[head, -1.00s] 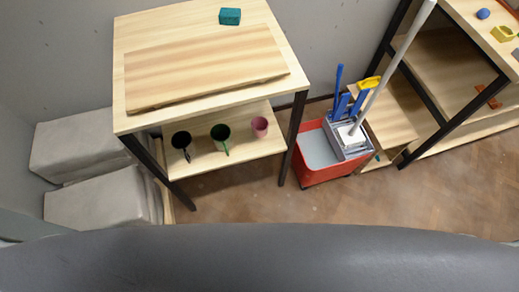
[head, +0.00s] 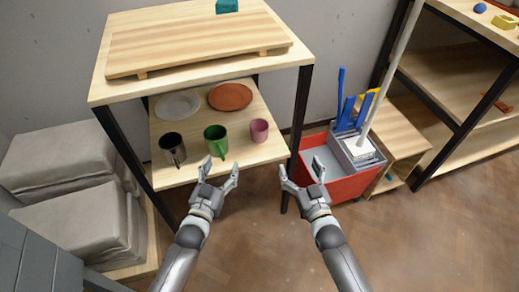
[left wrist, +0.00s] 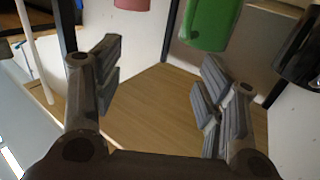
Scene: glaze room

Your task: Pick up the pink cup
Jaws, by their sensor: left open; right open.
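The pink cup (head: 259,130) stands on the lower shelf of the wooden table, near its right front corner. A pink piece of it shows at the top edge of the left wrist view (left wrist: 132,4). My left gripper (head: 222,174) is open and empty, in front of the shelf edge, below and left of the pink cup. Its open fingers also show in the left wrist view (left wrist: 160,90). My right gripper (head: 302,178) is open and empty, to the right of the shelf and in front of the table's right leg.
A green mug (head: 215,140) and a dark metallic mug (head: 172,148) stand left of the pink cup. A grey plate (head: 178,105) and an orange plate (head: 230,96) lie behind them. The tabletop (head: 110,92) overhangs the shelf. A red mop bucket (head: 345,186) stands to the right.

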